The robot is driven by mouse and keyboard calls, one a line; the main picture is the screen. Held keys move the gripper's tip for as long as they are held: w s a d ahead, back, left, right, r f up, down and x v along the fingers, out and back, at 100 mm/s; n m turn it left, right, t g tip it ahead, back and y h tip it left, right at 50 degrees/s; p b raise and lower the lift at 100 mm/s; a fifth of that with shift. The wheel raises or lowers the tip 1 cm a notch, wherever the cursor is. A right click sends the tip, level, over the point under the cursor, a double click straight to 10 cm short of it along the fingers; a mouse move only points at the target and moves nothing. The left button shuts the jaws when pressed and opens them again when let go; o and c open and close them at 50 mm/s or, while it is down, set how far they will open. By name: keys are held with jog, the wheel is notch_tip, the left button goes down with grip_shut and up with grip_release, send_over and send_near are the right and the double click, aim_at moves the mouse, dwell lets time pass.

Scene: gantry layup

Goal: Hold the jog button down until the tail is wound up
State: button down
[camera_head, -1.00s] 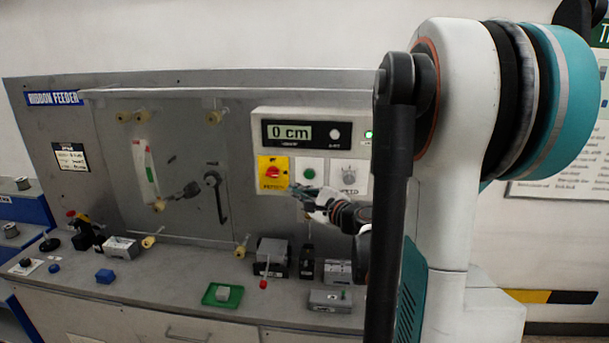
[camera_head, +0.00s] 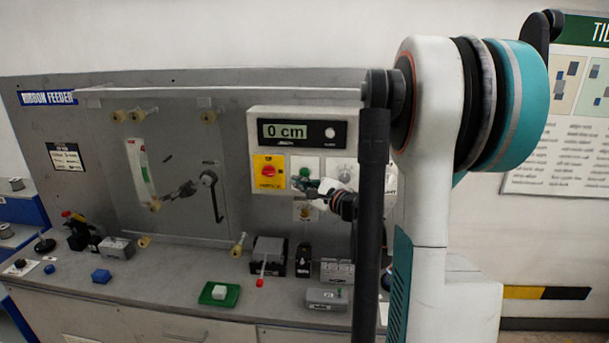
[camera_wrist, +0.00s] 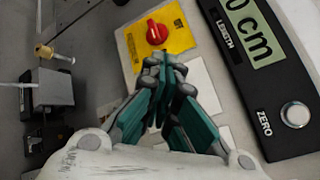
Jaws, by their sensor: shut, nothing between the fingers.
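My gripper (camera_head: 303,183) is in front of the control panel, just below and partly over the plate with the green button (camera_head: 304,172). Its teal fingers are closed together with nothing between them, as the wrist view shows (camera_wrist: 168,68). There the fingers cover the middle of the panel and the green button is hidden behind them. I cannot tell whether the fingertips touch the button. The length display (camera_head: 288,131) reads 0 cm. The ribbon's tail cannot be made out clearly.
A red knob on a yellow plate (camera_head: 268,170) is left of the green button; a grey knob (camera_head: 345,172) is right. A ZERO button (camera_wrist: 295,114) is beside the display. A clear cover with yellow standoffs (camera_head: 209,117) is at left. Blocks and a green tray (camera_head: 233,295) stand on the bench.

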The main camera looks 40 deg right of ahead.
aim_at(305, 173)
jog(key=shift+w+d, duration=1.25)
jog(key=shift+d, duration=0.2)
dwell(0.5)
jog(key=shift+w+d+b, duration=0.25)
jog(key=shift+d+b, duration=0.1)
